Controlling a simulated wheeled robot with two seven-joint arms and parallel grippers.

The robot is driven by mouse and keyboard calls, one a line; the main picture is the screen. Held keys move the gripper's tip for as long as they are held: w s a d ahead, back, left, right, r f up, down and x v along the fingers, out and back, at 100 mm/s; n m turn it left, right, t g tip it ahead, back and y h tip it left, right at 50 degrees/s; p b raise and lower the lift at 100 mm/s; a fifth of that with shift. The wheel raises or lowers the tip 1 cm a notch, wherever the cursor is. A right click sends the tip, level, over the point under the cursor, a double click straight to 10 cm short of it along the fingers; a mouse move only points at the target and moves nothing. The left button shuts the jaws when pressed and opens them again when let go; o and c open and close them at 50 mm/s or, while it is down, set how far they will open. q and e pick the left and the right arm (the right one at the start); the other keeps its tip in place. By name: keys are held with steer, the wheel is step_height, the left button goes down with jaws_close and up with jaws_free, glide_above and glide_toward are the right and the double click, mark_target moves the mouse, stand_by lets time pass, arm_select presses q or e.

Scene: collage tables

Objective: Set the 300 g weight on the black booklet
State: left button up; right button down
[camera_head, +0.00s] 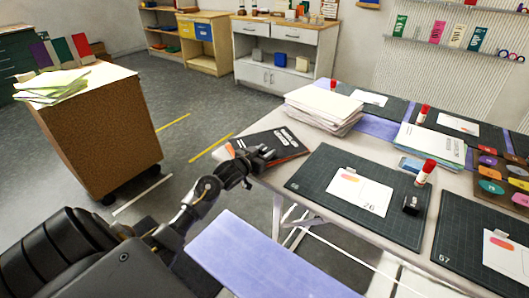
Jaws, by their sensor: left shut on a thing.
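The black booklet (290,139), with white lettering and an orange edge, lies at the near left corner of the work table. My left gripper (267,153) is over the booklet's near side, shut on a small dark thing. That thing is mostly hidden by the fingers; it looks to be the 300 g weight, but I cannot read any marking. I cannot tell whether it touches the booklet. My right gripper is not in view.
A cutting mat (318,172) right of the booklet holds a card (358,193), a red-capped stick (425,172) and a small black object (412,204). A paper stack (322,106) stands behind the booklet. A brown cabinet (100,130) stands left, across open floor.

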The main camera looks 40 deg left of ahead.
arm_select(q)
steer(key=shift+f, duration=0.1)
steer(key=o, duration=1.1)
steer(key=shift+o, duration=0.4)
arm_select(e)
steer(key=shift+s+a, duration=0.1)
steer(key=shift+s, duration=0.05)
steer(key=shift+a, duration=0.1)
arm_select(q)
steer(key=shift+s, duration=0.25)
steer(key=s+r, duration=0.2)
steer(key=s, duration=0.9)
steer(key=shift+s+p, duration=0.2)
steer(key=shift+p, duration=0.1)
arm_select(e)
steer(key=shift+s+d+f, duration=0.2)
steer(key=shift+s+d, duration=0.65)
